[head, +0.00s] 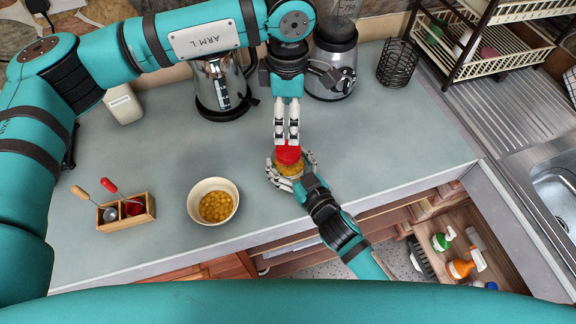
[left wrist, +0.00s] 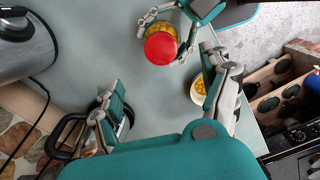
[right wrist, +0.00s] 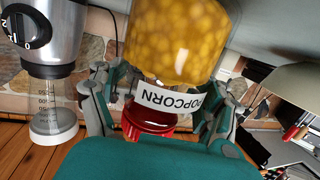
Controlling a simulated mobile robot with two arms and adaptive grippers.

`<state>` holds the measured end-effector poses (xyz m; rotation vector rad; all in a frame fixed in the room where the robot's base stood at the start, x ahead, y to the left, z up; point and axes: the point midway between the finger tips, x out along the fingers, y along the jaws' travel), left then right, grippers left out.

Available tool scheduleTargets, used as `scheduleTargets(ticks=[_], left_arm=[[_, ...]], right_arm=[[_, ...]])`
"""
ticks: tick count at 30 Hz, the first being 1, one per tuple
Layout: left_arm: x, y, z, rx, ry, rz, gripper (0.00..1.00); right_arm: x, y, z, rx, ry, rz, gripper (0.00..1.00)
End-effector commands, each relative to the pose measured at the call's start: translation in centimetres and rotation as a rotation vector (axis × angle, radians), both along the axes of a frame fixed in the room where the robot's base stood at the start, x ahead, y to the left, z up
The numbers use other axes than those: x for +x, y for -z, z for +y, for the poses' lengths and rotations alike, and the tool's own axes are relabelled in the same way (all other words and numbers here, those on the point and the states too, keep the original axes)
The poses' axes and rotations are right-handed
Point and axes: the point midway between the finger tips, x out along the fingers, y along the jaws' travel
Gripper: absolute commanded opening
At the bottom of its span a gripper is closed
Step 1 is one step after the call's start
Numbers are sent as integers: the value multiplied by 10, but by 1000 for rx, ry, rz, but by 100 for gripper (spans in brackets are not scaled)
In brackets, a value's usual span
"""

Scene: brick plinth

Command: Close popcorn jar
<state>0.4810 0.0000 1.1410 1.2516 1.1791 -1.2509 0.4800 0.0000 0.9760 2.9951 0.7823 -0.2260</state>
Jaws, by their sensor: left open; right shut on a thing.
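The popcorn jar (head: 291,169) is clear, full of yellow kernels, and stands on the grey counter. Its red lid (head: 288,154) is over its mouth; I cannot tell how fully it is seated. My right gripper (head: 292,172) is shut around the jar's body. My left gripper (head: 287,143) points down just above the lid, jaws apart. In the left wrist view the red lid (left wrist: 160,48) lies ahead of the open left fingers (left wrist: 164,72). The right wrist view, upside down, shows the kernels (right wrist: 178,40), the POPCORN label (right wrist: 168,101) and the red lid (right wrist: 150,120).
A bowl of kernels (head: 213,206) and a wooden box with utensils (head: 127,211) stand to the left. A kettle (head: 221,88) and a blender (head: 333,60) stand behind. An open drawer (head: 470,235) with bottles is at lower right. The counter right of the jar is clear.

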Motion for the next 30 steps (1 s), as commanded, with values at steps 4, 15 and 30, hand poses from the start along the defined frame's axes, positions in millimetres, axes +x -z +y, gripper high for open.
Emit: scheduleTargets(ticks=[4, 15, 30], left_arm=[[0, -13, 0, 0, 0, -1, 80], [0, -15, 0, 0, 1, 0, 80], [0, -15, 0, 0, 1, 0, 80]], right_arm=[[0, 1, 0, -2, 0, 1, 0], [0, 1, 0, -2, 0, 1, 81], [-5, 0, -3, 0, 0, 1, 100]])
